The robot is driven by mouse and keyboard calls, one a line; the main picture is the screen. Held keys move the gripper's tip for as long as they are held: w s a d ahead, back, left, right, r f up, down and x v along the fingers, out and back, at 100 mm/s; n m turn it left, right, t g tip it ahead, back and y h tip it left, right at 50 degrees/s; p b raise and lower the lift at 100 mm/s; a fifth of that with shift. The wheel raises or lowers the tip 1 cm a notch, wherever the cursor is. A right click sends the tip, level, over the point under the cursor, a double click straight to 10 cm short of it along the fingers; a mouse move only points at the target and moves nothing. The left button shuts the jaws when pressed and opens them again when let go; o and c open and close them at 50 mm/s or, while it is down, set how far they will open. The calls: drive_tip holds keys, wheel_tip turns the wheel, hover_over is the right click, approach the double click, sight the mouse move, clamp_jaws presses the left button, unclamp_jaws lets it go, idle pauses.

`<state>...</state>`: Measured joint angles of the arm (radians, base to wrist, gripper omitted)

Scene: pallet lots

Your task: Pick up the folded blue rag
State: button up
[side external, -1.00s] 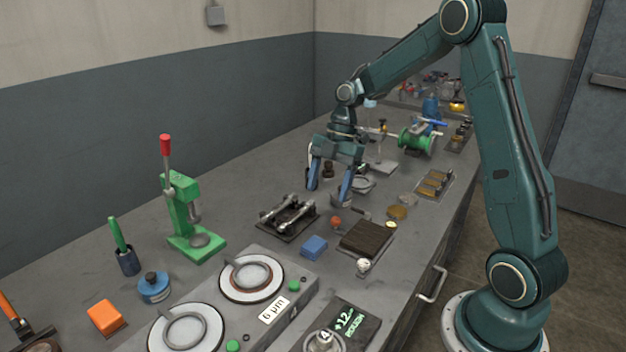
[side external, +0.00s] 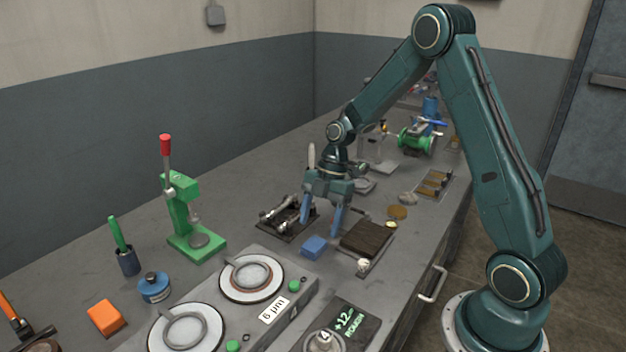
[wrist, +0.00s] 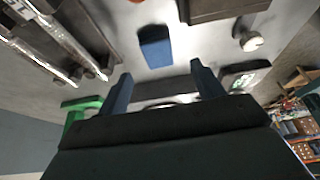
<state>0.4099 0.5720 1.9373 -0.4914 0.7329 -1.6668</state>
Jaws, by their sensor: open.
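The folded blue rag (side external: 314,247) is a small blue block shape lying on the grey bench, between the black tray with metal rods and the brown block. It also shows in the wrist view (wrist: 155,47), at the upper middle, beyond my fingertips. My gripper (side external: 321,221) is open and empty, pointing down just above and behind the rag in the side view. Its two blue fingers stand apart in the wrist view (wrist: 160,78), and neither touches the rag.
The black tray with metal rods (side external: 270,238) is left of the rag, and the dark brown block (side external: 367,240) is right. A white knob (side external: 363,265) stands near the block. The grey unit with two round plates (side external: 318,287) is in front. A green press (side external: 190,222) stands further left.

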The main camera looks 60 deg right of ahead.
sight(314, 244)
drive_tip(key=shift+x, duration=2.55)
drive_tip(key=shift+w+d+f, duration=0.1)
drive_tip(key=shift+d, duration=0.05)
drive_tip(key=c, duration=1.1)
drive_tip(key=shift+o, duration=0.2)
wheel_tip(314, 244, up, 20)
